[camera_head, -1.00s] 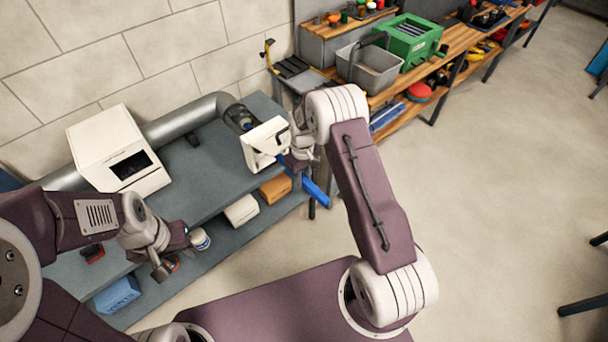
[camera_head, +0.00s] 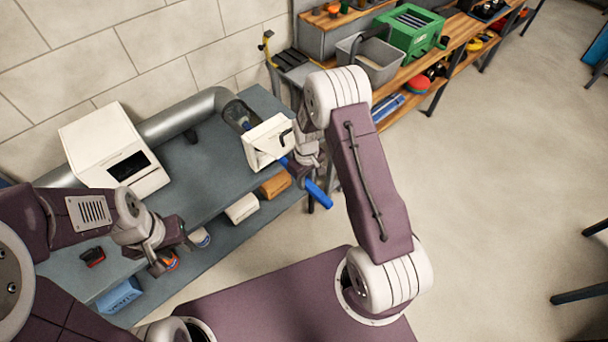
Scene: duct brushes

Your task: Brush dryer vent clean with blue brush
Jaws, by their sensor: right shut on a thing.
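The dryer vent is a grey duct (camera_head: 185,118) along the wall, ending in a clear dark section (camera_head: 238,114) beside a white vent hood (camera_head: 267,142) on the bench. My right gripper (camera_head: 297,168) is shut on the blue brush (camera_head: 319,194), just right of the hood. The blue handle sticks out below right of the gripper, and a blue stretch shows between gripper and hood. The brush's head is hidden; I cannot tell how far it sits inside the duct. My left gripper (camera_head: 160,262) hangs over the bench's front edge; its fingers are too unclear to read.
A white box-shaped appliance (camera_head: 115,155) stands on the grey bench (camera_head: 205,160). The lower shelf holds an orange box (camera_head: 274,186), a white box (camera_head: 241,208) and a blue box (camera_head: 119,296). A grey bin (camera_head: 372,62) and green crate (camera_head: 410,32) stand on the wooden bench behind.

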